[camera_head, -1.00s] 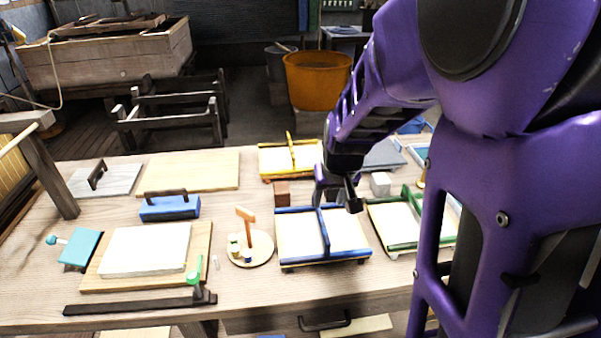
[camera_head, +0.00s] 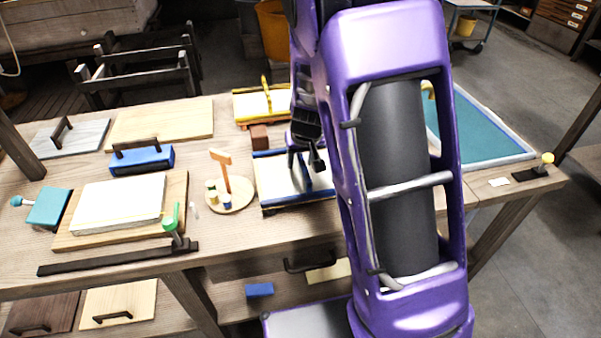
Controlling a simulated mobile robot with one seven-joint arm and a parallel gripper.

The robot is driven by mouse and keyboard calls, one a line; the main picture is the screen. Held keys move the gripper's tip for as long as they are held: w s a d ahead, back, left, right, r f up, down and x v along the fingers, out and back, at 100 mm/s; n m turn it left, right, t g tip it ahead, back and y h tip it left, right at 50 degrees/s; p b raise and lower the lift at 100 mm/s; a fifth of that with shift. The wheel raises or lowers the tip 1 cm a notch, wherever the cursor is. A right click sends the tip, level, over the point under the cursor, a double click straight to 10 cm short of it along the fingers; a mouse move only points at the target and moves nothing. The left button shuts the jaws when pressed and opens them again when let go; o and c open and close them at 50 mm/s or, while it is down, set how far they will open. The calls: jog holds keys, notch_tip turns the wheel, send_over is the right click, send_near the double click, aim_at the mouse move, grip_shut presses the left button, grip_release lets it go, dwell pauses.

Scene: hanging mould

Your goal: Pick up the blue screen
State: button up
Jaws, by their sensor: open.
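The blue screen (camera_head: 267,183) is a pale panel with a blue frame and a raised blue bar across its middle. It lies flat on the wooden bench, and its right part is hidden behind my purple arm. My gripper (camera_head: 305,161) is open and points down over the screen's middle bar. Its two dark fingertips appear near the bar; I cannot tell whether they touch it.
A yellow-framed screen (camera_head: 248,109) and a brown block (camera_head: 259,137) lie behind. A round wooden stand (camera_head: 231,203) with an upright orange piece is close on the left. A stacked white slab (camera_head: 120,204) lies further left. A large teal panel (camera_head: 480,135) is at the right.

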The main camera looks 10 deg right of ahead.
jog(key=shift+c, duration=0.3)
grip_shut()
